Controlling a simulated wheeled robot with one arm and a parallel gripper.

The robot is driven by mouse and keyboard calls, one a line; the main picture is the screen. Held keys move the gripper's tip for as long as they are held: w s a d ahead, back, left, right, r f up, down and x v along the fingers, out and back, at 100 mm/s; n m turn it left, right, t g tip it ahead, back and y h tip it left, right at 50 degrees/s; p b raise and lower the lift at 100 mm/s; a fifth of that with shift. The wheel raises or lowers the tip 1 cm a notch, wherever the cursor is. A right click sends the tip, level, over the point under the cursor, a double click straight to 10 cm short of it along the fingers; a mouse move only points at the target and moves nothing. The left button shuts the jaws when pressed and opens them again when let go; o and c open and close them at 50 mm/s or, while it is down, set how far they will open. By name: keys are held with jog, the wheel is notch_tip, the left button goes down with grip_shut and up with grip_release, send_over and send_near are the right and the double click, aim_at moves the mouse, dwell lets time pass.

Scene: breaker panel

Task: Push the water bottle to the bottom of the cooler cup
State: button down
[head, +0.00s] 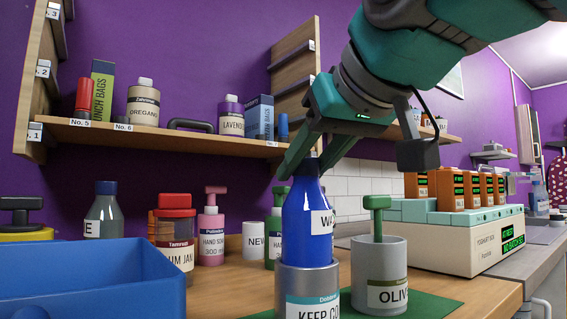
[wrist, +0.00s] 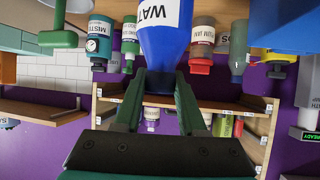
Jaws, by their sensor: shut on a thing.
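The blue water bottle (head: 308,221) stands upright in the head view, with its lower end inside the grey cooler cup (head: 306,278). The cup's label reads "KEEP CO…". Much of the bottle's body shows above the cup's rim; how deep its base sits is hidden by the cup wall. My gripper (head: 312,162) reaches down from the upper right and is shut on the bottle's neck at the dark cap. In the wrist view the picture is upside down, and the bottle (wrist: 166,40) shows between my two fingers (wrist: 160,82).
A grey "OLIV…" pot (head: 379,270) with a green-handled tool stands close right of the cup on a green mat (head: 430,304). A blue bin (head: 95,280) fills the front left. Jars and pump bottles stand behind. A yoghurt box (head: 445,240) is at right.

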jog(key=shift+f+b, duration=0.65)
jog(key=shift+f, duration=0.3)
jog(key=shift+c, duration=2)
grip_release()
jog(key=shift+r, duration=0.1)
jog(key=p+v, duration=0.1)
jog(key=v, duration=0.6)
jog(key=shift+s+d+r, duration=0.15)
jog(key=shift+s, duration=0.15)
